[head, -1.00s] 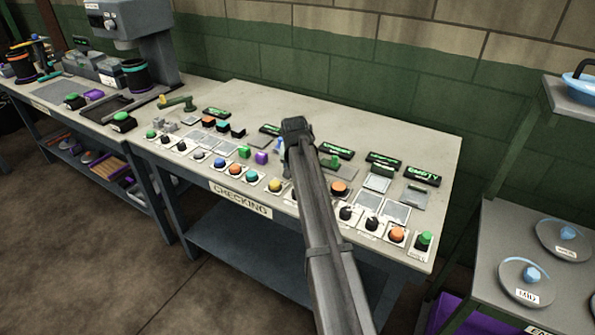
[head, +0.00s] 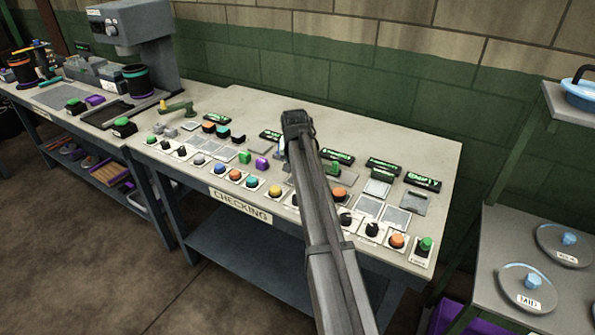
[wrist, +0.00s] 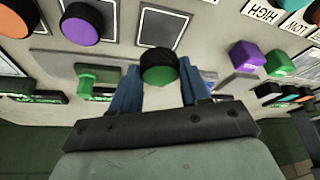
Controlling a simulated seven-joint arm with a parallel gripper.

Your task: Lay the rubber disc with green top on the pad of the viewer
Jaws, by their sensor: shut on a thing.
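The rubber disc with green top (wrist: 159,68) has a black body and sits between the two blue fingers of my gripper (wrist: 160,88) in the wrist view. My gripper is shut on it, above the checking bench (head: 400,138). In the head view my arm hides the disc. A green piece on a grey plate (head: 334,169) lies just right of my gripper; it also shows left of the fingers in the wrist view (wrist: 95,76). I cannot tell for sure which fixture is the viewer. A green stand with a yellow part (head: 176,108) is at the bench's far left.
Several coloured knobs line the bench's front edge, such as an orange one (head: 339,193). A purple block (head: 262,163) and a green block (head: 245,157) stand left of my arm. Signs with green lettering (head: 423,182) stand behind. The back of the bench is mostly clear.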

